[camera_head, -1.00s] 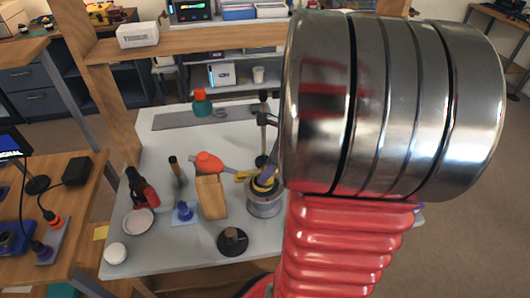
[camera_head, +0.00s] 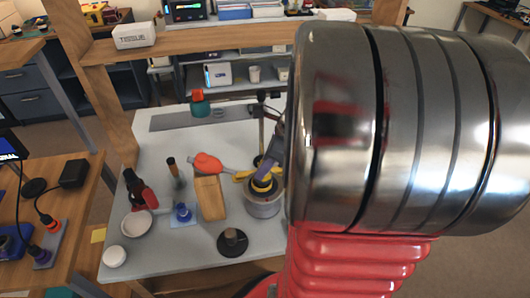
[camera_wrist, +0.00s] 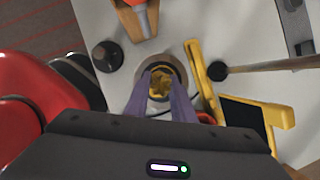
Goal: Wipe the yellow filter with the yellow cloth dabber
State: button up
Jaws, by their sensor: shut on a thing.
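My gripper (camera_wrist: 161,92) points down with its purple fingers close together on a small crumpled yellow piece (camera_wrist: 160,80), which looks like the yellow cloth dabber. The fingers also show in the head view (camera_head: 264,168). The piece is over or inside the opening of a round grey metal holder (camera_head: 262,207), also visible in the wrist view (camera_wrist: 178,68). I cannot tell whether it touches a surface. The yellow filter is not clearly distinguishable, and the fingers and yellow piece cover the middle of the holder.
A yellow bracket-like part (camera_wrist: 206,85) is beside the fingers. A wooden block (camera_head: 210,198) with an orange-topped item (camera_head: 207,163) stands left of the holder. A black round knob (camera_head: 232,242) is in front. A white dish (camera_head: 136,224) lies farther left.

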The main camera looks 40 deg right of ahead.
jog(key=shift+a+r, duration=0.1)
jog(key=shift+r, duration=2.65)
